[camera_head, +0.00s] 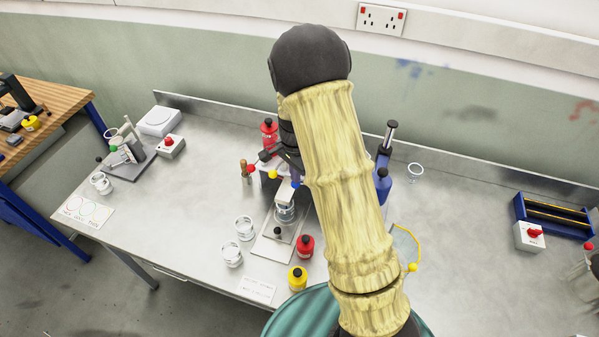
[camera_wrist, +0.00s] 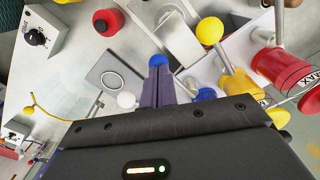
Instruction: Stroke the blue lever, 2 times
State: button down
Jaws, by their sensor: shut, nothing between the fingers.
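In the wrist view, my gripper (camera_wrist: 158,80) is shut and empty, its dark fingers pressed together. A round blue knob (camera_wrist: 158,60) shows right at the fingertips; I cannot tell whether they touch it. A second blue knob (camera_wrist: 206,94) shows beside the fingers, partly hidden by my gripper's body. I cannot tell which of them belongs to the blue lever. A yellow knob (camera_wrist: 210,31) and a white knob (camera_wrist: 126,99) are nearby. In the head view, a small blue end (camera_head: 296,185) shows beside a yellow knob (camera_head: 273,174); my arm hides most of the machine.
A metal can (camera_head: 284,213) stands under the machine. The bench's left middle (camera_head: 195,200) is clear.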

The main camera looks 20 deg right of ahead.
jog(key=shift+f+b, duration=0.85)
jog(key=shift+f, duration=0.6)
jog(key=shift+r, duration=0.1)
notch_tip(320, 180, up, 6)
jog(key=p, duration=0.5)
jog(key=shift+f+b, duration=2)
jog(key=shift+f, duration=1.05)
jog(key=shift+r+p, duration=2.4)
jog(key=shift+r, duration=0.65)
